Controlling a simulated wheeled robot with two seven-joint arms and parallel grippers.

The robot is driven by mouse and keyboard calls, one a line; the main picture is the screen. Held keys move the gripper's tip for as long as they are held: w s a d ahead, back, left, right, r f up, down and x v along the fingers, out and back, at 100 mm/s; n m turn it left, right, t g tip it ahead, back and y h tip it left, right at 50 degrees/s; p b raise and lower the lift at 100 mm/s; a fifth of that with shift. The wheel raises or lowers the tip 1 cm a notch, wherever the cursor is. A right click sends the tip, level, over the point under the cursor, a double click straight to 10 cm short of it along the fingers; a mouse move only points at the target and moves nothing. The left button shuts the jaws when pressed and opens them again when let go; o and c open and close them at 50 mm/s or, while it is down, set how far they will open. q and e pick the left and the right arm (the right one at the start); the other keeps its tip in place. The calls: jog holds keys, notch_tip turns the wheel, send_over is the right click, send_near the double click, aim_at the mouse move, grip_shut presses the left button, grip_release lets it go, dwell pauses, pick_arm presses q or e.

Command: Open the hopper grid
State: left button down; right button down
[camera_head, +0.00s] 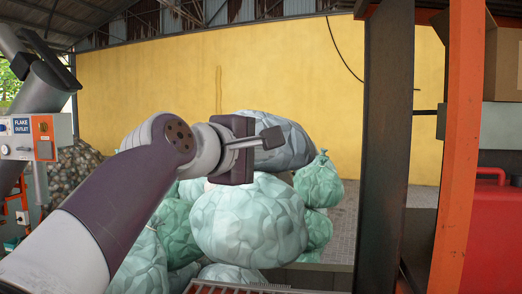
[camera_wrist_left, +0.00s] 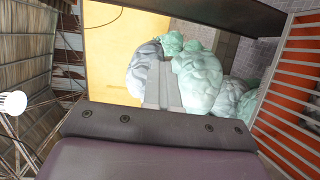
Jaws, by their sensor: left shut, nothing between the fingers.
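The hopper grid (camera_head: 215,289) shows only as a thin slatted strip at the bottom edge of the head view; most of it is cut off. In the left wrist view, a grid of pale bars over orange (camera_wrist_left: 297,95) runs down the right side; its handle or latch cannot be made out. My left gripper (camera_head: 272,138) is raised above and behind the strip in the head view, in front of the bags. Its fingers (camera_wrist_left: 163,85) are shut and empty, apart from the grid. My right gripper is not in view.
Several pale green bags (camera_head: 248,222) are piled behind the gripper. A dark post (camera_head: 385,150) and an orange post (camera_head: 459,150) stand at right, near a red container (camera_head: 497,235). A flake outlet panel (camera_head: 28,137) is at left. A yellow wall (camera_head: 150,85) closes the back.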

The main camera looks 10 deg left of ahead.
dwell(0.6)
pick_arm(q)
jog(key=c, duration=1.4)
grip_release()
jog(key=b+v, duration=0.1)
jog(key=v, duration=1.2)
jog(key=shift+w, duration=0.15)
grip_shut()
